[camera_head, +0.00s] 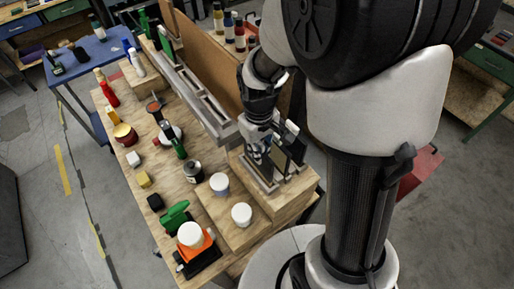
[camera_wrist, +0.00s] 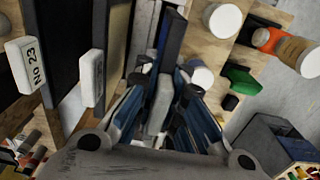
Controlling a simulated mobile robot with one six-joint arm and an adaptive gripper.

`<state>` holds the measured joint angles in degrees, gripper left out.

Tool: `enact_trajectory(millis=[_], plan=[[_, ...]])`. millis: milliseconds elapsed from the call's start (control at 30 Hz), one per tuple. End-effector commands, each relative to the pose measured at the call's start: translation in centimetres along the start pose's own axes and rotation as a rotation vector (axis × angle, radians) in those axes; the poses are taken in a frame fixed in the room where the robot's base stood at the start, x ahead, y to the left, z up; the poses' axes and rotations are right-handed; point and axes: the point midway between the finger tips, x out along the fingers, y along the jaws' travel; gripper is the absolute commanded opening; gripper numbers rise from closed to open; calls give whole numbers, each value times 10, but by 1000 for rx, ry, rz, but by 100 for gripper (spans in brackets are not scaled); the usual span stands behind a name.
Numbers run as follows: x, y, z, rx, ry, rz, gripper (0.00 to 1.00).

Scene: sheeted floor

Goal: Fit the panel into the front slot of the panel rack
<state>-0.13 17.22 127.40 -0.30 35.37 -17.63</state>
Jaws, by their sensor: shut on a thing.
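My gripper (camera_head: 258,150) is over the near end of the workbench, at the panel rack (camera_head: 268,186). In the wrist view my gripper (camera_wrist: 160,112) is shut on the pale grip block of a dark panel (camera_wrist: 171,38). The held panel is seen nearly edge-on, and the fingers hide much of it. Whether the held panel's lower edge is inside the front slot is hidden.
White-lidded jars (camera_head: 241,214) stand close to the rack on the bench (camera_head: 160,205). Several bottles, tins and small blocks occupy the bench's left side.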

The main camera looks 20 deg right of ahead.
Motion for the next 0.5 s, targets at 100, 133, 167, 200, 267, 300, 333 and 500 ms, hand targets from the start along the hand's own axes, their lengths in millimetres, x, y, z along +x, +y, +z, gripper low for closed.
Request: enact_trajectory(millis=[100,133,167,200,267,300,333,500], plan=[[14,0,0,0,0,0,0],[16,0,0,0,1,0,0],[16,0,-1,0,1,0,0],[16,0,-1,0,2,1,0],[16,0,-1,0,2,1,0],[16,0,-1,0,2,1,0],[16,0,-1,0,2,1,0],[20,0,-1,0,2,1,0]])
